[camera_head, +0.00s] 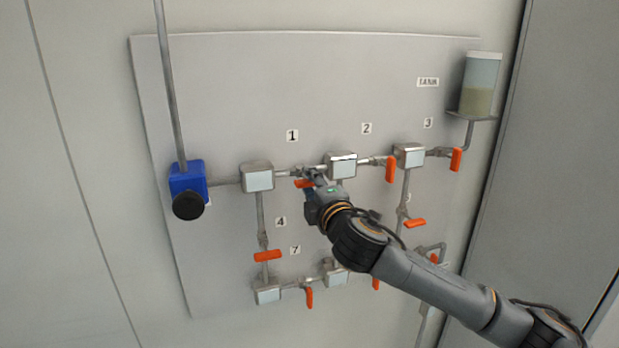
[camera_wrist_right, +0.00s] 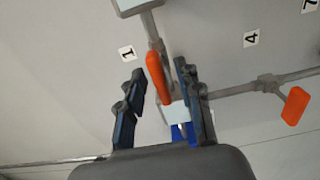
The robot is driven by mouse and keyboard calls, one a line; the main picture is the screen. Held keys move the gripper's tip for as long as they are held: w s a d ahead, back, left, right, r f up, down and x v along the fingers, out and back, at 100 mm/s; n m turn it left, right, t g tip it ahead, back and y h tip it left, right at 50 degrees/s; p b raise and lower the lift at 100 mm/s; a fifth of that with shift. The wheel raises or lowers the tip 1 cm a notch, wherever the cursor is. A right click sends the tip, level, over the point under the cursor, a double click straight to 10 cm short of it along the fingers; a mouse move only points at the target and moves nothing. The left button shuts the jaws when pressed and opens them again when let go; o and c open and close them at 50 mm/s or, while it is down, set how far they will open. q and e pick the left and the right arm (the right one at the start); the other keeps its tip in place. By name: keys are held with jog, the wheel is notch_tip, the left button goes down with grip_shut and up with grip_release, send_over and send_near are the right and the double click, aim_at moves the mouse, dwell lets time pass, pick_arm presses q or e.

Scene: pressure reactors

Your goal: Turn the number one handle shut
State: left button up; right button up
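The number one handle (camera_head: 303,184) is orange and sits on the pipe below the label 1 (camera_head: 292,135), partly hidden by my right gripper (camera_head: 310,180). In the right wrist view the handle (camera_wrist_right: 156,76) lies roughly along its pipe. My right gripper (camera_wrist_right: 160,72) is open there, with one dark finger on each side of the handle. Gaps show between the handle and both fingers. My left gripper is not in view.
Other orange handles sit nearby: handle two (camera_head: 390,169), handle three (camera_head: 456,159) and handle four (camera_head: 268,256). A blue box with a black knob (camera_head: 188,205) is at the left. A tank (camera_head: 479,84) stands at upper right. My right arm covers part of the lower piping.

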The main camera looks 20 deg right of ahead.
jog(key=shift+w+a, duration=0.1)
jog(key=shift+w, duration=0.45)
grip_shut()
